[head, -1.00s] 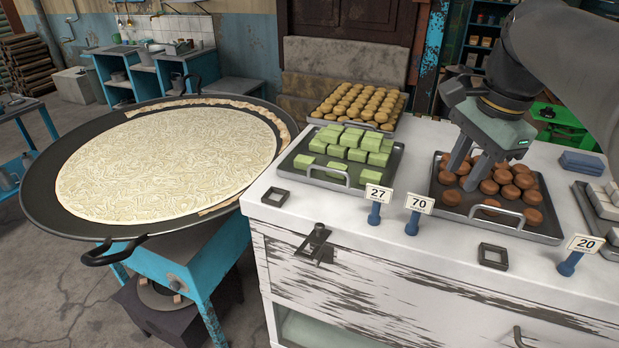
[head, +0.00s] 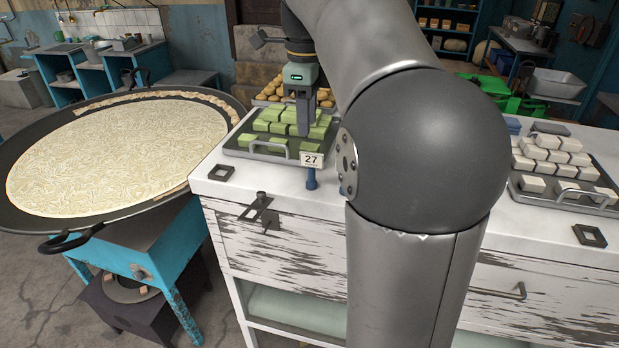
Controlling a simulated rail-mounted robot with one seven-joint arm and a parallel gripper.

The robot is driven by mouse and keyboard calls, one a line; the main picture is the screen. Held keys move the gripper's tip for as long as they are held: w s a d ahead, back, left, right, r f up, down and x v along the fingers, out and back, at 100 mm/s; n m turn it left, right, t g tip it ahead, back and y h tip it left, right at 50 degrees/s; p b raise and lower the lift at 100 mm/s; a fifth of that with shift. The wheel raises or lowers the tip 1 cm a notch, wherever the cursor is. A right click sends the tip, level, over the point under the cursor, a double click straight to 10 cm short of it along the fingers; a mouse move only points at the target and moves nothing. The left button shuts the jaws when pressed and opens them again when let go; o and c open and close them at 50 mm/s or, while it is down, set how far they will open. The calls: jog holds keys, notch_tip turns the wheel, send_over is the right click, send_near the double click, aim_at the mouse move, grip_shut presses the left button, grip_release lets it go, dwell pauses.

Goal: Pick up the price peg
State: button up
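A price peg (head: 311,183) with a blue stem and a white card reading 27 stands upright at the front of the white counter, before the tray of green blocks. My gripper (head: 303,132) points down over the right part of that tray, behind and a little left of the peg's card. It is seen edge-on, so the gap between its fingers does not show. I cannot tell if the fingertips touch the green blocks (head: 272,127). My arm hides the middle of the counter; no other peg shows.
The green blocks lie on a dark tray (head: 238,148). White blocks (head: 553,155) lie on a tray at the right. Square black frames (head: 221,172) and (head: 590,236) lie on the counter (head: 270,185). A wide pan (head: 22,213) stands at the left.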

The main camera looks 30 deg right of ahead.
aim_at(312, 154)
notch_tip(312, 154, down, 3)
jog(key=shift+f, duration=0.1)
jog(key=shift+s+d+f+p, duration=0.1)
jog(key=shift+d+f+p, duration=0.1)
jog(key=shift+f, duration=1.15)
jog(key=shift+s+d+f+p, duration=0.1)
jog(key=shift+d+f+p, duration=0.1)
jog(key=shift+f, duration=1.15)
grip_shut()
